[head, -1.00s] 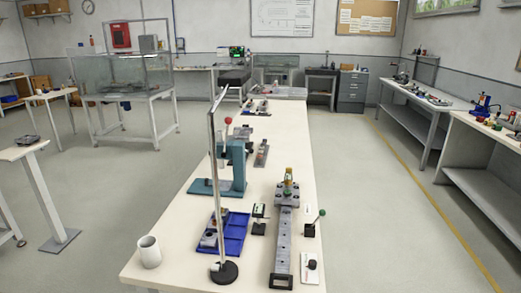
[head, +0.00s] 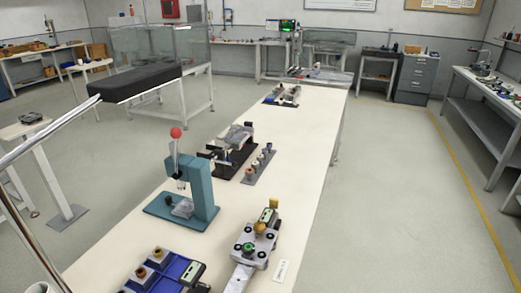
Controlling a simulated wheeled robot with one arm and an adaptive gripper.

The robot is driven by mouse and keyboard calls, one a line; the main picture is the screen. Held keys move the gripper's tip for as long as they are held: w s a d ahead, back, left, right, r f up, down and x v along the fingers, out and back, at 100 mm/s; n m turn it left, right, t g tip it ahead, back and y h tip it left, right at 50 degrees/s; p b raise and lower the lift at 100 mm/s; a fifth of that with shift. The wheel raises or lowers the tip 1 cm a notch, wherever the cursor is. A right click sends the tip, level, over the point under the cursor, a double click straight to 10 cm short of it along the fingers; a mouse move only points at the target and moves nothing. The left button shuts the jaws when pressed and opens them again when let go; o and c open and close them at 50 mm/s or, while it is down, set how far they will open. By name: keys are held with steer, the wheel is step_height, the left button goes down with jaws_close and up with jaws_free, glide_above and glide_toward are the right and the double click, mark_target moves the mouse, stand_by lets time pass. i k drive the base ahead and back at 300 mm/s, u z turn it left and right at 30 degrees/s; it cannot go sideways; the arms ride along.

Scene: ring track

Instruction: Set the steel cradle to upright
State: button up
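I cannot tell for sure which thing is the steel cradle. A grey metal piece on a dark base (head: 236,140) stands on the long bench behind the teal press and may be it; it looks tilted, though it is small. Another metal fixture with a rail, dark knobs and a yellow part (head: 254,243) is at the front of the bench. My gripper is not in view.
The long pale bench (head: 290,135) bears a teal press with a red knob (head: 204,194), a blue tray (head: 160,275), a grey strip with small parts (head: 259,164) and further fixtures (head: 283,95). A black lamp head (head: 135,80) on a chrome arm hangs close at left. Floor to the right is clear.

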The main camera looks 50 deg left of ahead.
mark_target(229, 144)
steer(key=i, duration=2.75)
steer(key=u, duration=4.45)
steer(key=i, duration=0.45)
